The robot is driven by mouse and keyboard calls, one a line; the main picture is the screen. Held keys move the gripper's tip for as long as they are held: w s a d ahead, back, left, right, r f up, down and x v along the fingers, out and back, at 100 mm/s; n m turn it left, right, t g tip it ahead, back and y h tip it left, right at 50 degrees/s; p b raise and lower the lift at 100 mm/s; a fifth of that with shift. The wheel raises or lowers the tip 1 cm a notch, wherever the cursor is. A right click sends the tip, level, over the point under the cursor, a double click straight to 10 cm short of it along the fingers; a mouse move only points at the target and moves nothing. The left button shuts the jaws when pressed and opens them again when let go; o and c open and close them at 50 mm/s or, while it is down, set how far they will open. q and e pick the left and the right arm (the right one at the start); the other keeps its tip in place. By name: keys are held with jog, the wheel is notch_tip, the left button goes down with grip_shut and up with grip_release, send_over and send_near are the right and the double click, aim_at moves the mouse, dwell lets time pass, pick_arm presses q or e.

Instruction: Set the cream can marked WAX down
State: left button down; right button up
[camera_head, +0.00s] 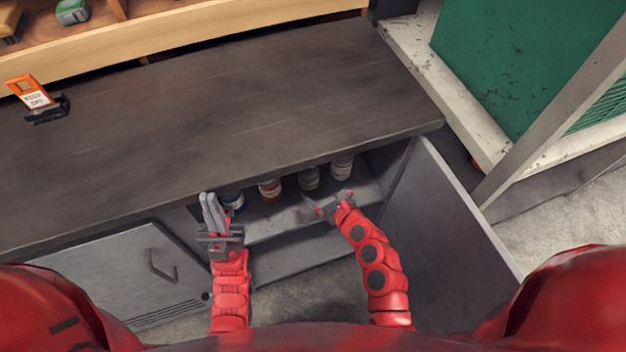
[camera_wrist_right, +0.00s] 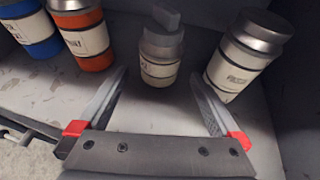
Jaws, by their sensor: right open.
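Two cream cans with grey tops stand upright on the cabinet shelf. One (camera_wrist_right: 160,66) is in the middle of the right wrist view, beyond and between my right fingertips, with a blocky grey piece above its top. The other (camera_wrist_right: 240,62) is at the right there. Their labels are too small to read, so I cannot tell which is marked WAX. They also show in the head view, the middle one (camera_head: 308,179) and the right one (camera_head: 342,168). My right gripper (camera_wrist_right: 160,85) is open and empty at the shelf. My left gripper (camera_head: 212,206) is shut and empty, left of the opening.
An orange can (camera_wrist_right: 85,38) and a blue can (camera_wrist_right: 35,30) stand left on the same shelf (camera_wrist_right: 130,120). The open cabinet door (camera_head: 440,240) is at the right. The dark worktop (camera_head: 220,120) overhangs the opening; an orange tool (camera_head: 32,95) lies on it.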

jog(key=v, duration=0.6)
jog(key=shift+d, duration=0.15)
jog(key=shift+s+r, duration=0.1)
